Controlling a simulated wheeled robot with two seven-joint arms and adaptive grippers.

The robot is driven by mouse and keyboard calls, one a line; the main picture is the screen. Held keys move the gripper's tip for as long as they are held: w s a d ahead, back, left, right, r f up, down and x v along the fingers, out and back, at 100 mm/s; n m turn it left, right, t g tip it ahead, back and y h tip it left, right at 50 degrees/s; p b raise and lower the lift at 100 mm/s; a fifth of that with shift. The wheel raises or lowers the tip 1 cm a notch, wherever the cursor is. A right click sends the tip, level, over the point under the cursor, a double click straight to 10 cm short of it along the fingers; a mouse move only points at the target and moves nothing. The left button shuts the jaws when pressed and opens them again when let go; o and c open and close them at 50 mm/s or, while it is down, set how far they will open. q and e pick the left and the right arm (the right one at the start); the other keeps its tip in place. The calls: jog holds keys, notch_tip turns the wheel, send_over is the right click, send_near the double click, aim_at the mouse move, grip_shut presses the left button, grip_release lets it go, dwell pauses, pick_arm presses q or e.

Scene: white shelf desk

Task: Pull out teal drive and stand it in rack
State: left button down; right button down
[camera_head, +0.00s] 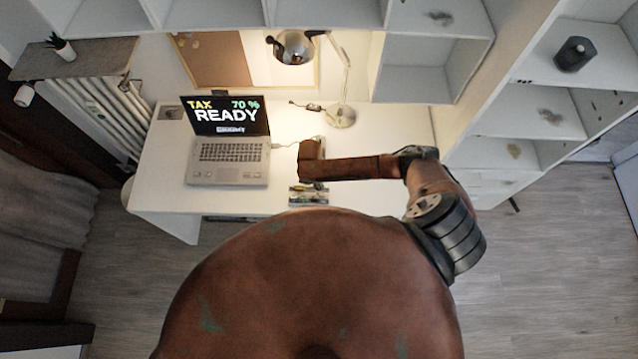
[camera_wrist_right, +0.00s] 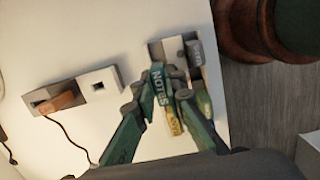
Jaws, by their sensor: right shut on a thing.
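The teal drive (camera_wrist_right: 160,84), marked NOTES, is between the fingertips of my right gripper (camera_wrist_right: 157,95) in the right wrist view. The gripper is shut on it. The drive is at the left side of the pale rack (camera_wrist_right: 154,50), and I cannot tell whether its lower end is inside a slot. A grey drive (camera_wrist_right: 195,52) and a yellow one (camera_wrist_right: 173,122) are at the rack. In the head view the rack (camera_head: 308,196) is near the desk's front edge; my right wrist hides the fingers and the drive. My left gripper is not in view.
A pale block with an empty square socket (camera_wrist_right: 101,86) lies left of the rack, with an orange-brown drive (camera_wrist_right: 64,101) at its other end and a cable. A laptop (camera_head: 229,152) stands left on the desk. A lamp (camera_head: 340,114) stands behind my right wrist.

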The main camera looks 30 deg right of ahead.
jog(key=shift+p, duration=0.6)
dwell(0.6)
jog(key=shift+f+b, duration=1.1)
jog(key=shift+f, duration=0.65)
jog(key=c, duration=1.9)
grip_release()
jog(key=r, duration=0.4)
jog(key=a+r, duration=0.1)
jog(key=r, duration=0.7)
jog(key=shift+w+a, duration=0.2)
jog(key=shift+w, duration=0.15)
jog(key=shift+f, duration=0.1)
